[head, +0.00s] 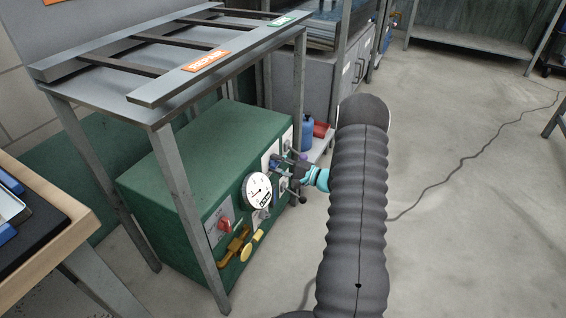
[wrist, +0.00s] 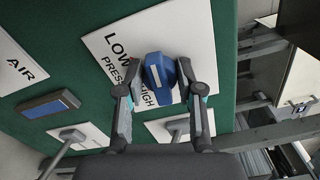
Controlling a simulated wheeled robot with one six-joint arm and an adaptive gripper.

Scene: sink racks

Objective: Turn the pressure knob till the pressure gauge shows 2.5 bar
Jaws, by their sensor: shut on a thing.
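The pressure knob (wrist: 160,76) is blue with a pale stripe and sits on a white plate (wrist: 112,42) lettered "LOW", "HIGH" and "PRESS…" in the wrist view. My gripper (wrist: 156,80) has a finger on each side of the knob and is shut on it. In the head view my gripper (head: 286,164) reaches the front of the green cabinet (head: 165,165), and the blue knob (head: 274,160) shows small at its tips. The pressure gauge (head: 258,190) is a round white dial left of and below my gripper; its needle and scale are too small to read surely.
A metal rack (head: 180,205) stands over the cabinet. T-handles (wrist: 72,135) are near my fingers. Open floor (head: 455,220) lies right.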

